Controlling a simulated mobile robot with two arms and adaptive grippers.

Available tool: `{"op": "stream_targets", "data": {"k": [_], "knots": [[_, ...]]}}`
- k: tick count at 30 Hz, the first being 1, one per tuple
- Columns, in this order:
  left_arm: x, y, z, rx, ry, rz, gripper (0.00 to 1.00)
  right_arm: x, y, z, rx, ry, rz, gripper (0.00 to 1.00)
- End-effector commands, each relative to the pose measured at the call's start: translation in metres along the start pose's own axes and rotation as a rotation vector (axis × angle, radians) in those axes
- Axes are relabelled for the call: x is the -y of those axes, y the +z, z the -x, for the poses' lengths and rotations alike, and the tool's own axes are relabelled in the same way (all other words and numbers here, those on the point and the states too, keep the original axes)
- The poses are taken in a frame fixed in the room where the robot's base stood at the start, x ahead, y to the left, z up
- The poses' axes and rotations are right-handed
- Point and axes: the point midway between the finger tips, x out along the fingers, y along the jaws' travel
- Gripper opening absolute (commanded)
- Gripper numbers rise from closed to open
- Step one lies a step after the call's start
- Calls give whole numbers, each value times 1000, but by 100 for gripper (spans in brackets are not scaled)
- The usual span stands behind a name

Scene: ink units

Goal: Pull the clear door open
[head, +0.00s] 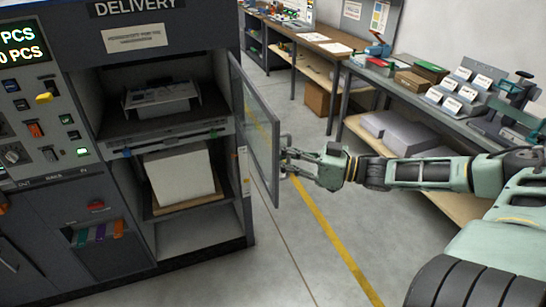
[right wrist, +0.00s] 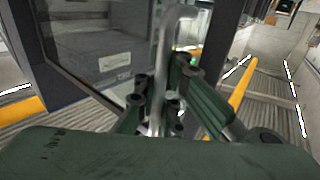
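The clear door (head: 258,130) of the dark delivery unit stands swung open, out from the right side of the opening. Its dark-framed pane also shows in the right wrist view (right wrist: 95,50). A grey bar handle (right wrist: 163,75) stands on the door's free edge. My right gripper (head: 291,160) is at that edge, on the outer side of the door. In the right wrist view its green fingers (right wrist: 162,100) are on both sides of the handle and appear closed on it. The exact contact is partly hidden. My left gripper is not in view.
Inside the unit, a printed stack lies on the upper shelf (head: 160,98) and a white paper block (head: 180,177) sits below. A control panel (head: 38,115) is at left. A workbench (head: 400,95) runs along the right. Grey floor (head: 300,255) in front is clear.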

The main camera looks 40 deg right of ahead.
Motion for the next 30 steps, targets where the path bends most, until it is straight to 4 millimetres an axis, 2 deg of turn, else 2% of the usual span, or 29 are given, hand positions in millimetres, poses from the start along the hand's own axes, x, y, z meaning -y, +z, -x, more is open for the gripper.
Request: {"op": "stream_targets", "data": {"k": [3,9,22,30], "knots": [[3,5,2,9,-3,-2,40,-5,5,13,16,-34,-5,0],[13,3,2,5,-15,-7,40,-10,5,24,24,-68,-9,0],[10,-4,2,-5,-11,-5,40,-10,7,27,26,-77,-12,0],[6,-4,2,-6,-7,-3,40,-11,5,26,23,-74,-9,23]]}}
